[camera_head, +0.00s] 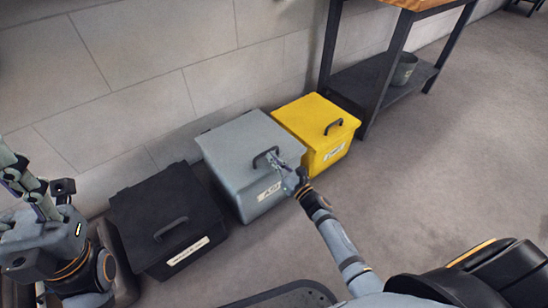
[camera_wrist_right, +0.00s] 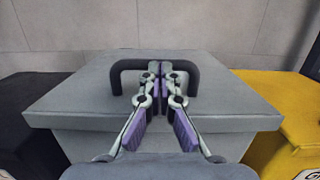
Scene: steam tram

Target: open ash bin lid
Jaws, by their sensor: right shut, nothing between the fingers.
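The grey ash bin (camera_head: 237,161) stands against the wall, with a label on its front that seems to read ASH. Its flat lid (camera_head: 235,140) is down, and a dark bar handle (camera_head: 263,154) is on top near the front edge. The handle also shows in the right wrist view (camera_wrist_right: 126,66). My right gripper (camera_head: 275,160) is at the handle. Its fingertips (camera_wrist_right: 161,70) are together in front of the middle of the bar, hiding that part. I cannot tell if they touch it. My left gripper (camera_head: 25,185) is at the left edge, away from the bins; its jaws are unclear.
A black lidded bin (camera_head: 150,215) stands to the left of the ash bin and a yellow lidded bin (camera_head: 310,115) to the right, both close beside it. A workbench (camera_head: 385,65) with a bucket (camera_head: 404,69) on its lower shelf is beyond. The floor in front is clear.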

